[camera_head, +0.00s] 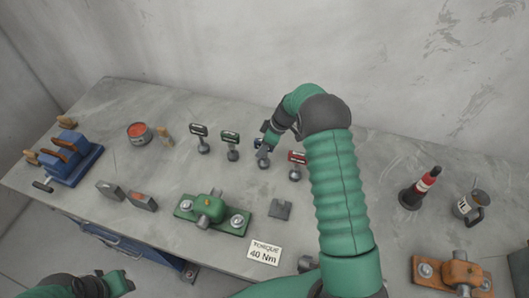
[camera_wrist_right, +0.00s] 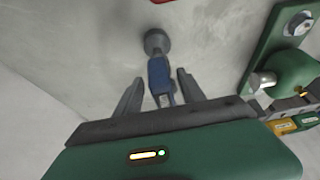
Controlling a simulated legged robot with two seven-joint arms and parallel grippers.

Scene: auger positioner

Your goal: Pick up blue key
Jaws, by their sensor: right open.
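The blue key (camera_wrist_right: 158,74) stands on a round grey base (camera_wrist_right: 157,40) in the right wrist view. In the head view the blue key (camera_head: 258,143) is mostly hidden by my right gripper (camera_head: 264,146). In the right wrist view my right gripper (camera_wrist_right: 160,80) is open, with one finger on each side of the blue key. I cannot tell whether either finger touches it. My left gripper (camera_head: 122,283) is low at the bottom left of the head view, far from the key; its jaw state is unclear.
Black (camera_head: 198,132), green (camera_head: 230,138) and red (camera_head: 297,158) keys stand in the same row. A green clamp block (camera_head: 213,212), a grey block (camera_head: 281,209) and a "TORQUE 40 Nm" sign (camera_head: 264,253) lie nearer. A red-banded cone (camera_head: 420,188) and a mug (camera_head: 468,206) stand right.

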